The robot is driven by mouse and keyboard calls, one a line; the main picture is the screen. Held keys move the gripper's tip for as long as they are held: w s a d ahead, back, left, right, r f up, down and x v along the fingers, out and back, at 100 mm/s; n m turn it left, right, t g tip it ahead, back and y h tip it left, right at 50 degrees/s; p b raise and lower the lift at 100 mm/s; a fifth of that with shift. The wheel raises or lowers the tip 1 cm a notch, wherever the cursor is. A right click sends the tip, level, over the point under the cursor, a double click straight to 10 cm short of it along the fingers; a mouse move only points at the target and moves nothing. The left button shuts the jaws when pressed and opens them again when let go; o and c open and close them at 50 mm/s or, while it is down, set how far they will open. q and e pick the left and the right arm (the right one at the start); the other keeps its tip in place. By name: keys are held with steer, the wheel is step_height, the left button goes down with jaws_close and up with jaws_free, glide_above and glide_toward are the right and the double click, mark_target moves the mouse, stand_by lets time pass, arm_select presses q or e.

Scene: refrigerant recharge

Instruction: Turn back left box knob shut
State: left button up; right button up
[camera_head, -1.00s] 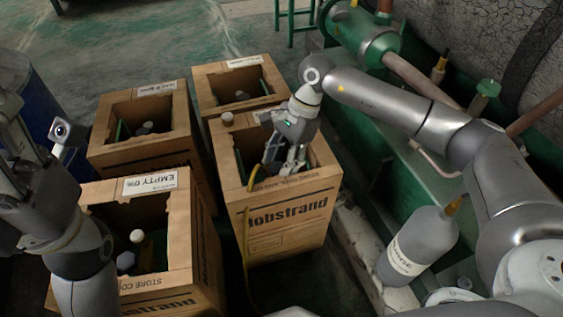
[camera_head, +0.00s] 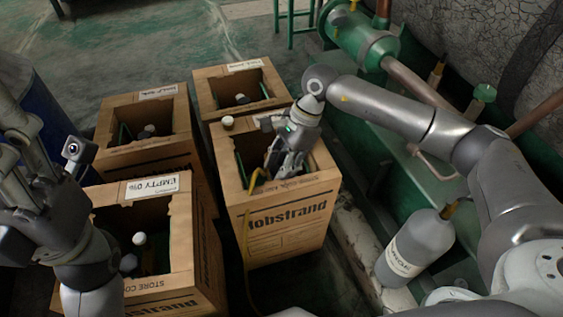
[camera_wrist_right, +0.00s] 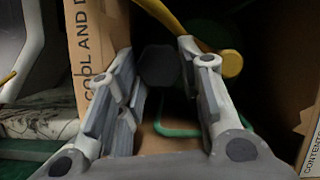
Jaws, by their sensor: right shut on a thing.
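The back left box (camera_head: 152,152) is an open cardboard box. Small dark and pale tops (camera_head: 147,132) show inside, too small to make out a knob. My right gripper (camera_head: 277,163) reaches down into a different box, the front right one (camera_head: 285,212). In the right wrist view its fingers (camera_wrist_right: 160,75) stand on both sides of a dark round knob-like part (camera_wrist_right: 159,66), closed on it. A yellow hose (camera_wrist_right: 180,28) with a yellow end passes beside the right finger. My left arm is at the left edge; its fingertips are not clear.
The front left box (camera_head: 205,255), labelled EMPTY, holds a white-capped bottle (camera_head: 139,239). Another box (camera_head: 238,105) stands at the back right. A grey cylinder (camera_head: 415,248) leans at right by green machinery (camera_head: 365,45). A blue drum (camera_head: 30,85) stands at left.

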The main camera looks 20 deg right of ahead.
steer(key=o, duration=0.7)
steer(key=shift+o, duration=0.2)
steer(key=shift+r, duration=0.1)
steer(key=v, duration=1.1)
steer(key=shift+d+r, duration=0.25)
steer(key=shift+r, duration=0.1)
steer(key=shift+w, duration=0.1)
